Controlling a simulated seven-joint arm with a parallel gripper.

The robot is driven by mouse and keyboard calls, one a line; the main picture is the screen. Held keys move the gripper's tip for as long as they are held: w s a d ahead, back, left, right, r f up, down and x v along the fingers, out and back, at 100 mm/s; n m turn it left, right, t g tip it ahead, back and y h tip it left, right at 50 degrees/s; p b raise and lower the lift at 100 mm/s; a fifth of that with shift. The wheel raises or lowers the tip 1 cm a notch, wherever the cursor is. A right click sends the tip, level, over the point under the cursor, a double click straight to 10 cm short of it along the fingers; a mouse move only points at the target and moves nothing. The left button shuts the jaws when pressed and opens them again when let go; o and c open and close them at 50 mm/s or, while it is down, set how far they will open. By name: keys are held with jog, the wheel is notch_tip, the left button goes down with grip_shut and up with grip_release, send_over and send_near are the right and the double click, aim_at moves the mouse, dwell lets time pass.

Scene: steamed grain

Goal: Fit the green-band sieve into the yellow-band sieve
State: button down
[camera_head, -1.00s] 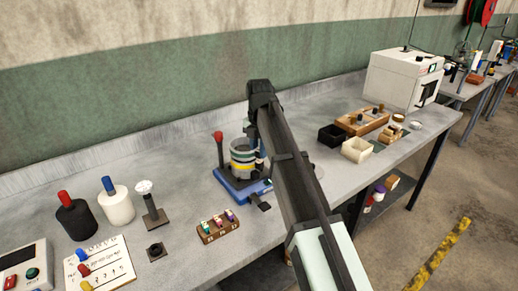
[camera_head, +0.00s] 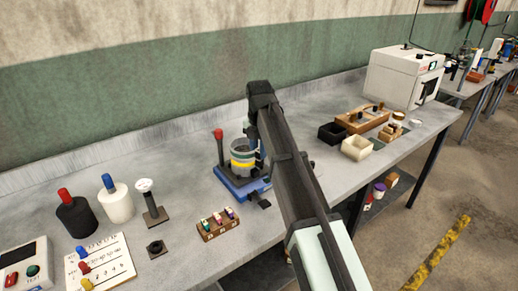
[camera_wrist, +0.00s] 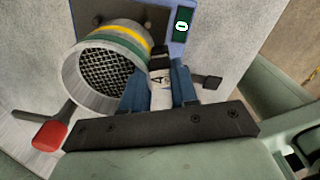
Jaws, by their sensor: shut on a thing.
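The green-band sieve (camera_wrist: 112,72) is on top of the yellow-band sieve (camera_wrist: 138,38), its open mouth and wire mesh facing the wrist camera. The two bands lie close together, and I cannot tell whether the upper rim is fully seated. In the head view the yellow-band sieve (camera_head: 242,167) is below the green band, upright on the blue base. My gripper (camera_wrist: 158,78) is beside the sieves, its blue fingers shut on a pale tab marked "A" at the green-band sieve's side. In the head view my arm partly hides the fingers.
The blue base (camera_head: 229,186) carries a red-knobbed lever (camera_head: 219,148) close left of the sieves. A wooden block with small coloured pieces (camera_head: 218,226) stands in front. Black and cream bins (camera_head: 356,148) are to the right. The bench between is mostly clear.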

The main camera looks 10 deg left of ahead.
jog(key=shift+c, duration=2)
grip_release()
jog(key=shift+r, duration=0.1)
jog(key=shift+r, duration=3.4)
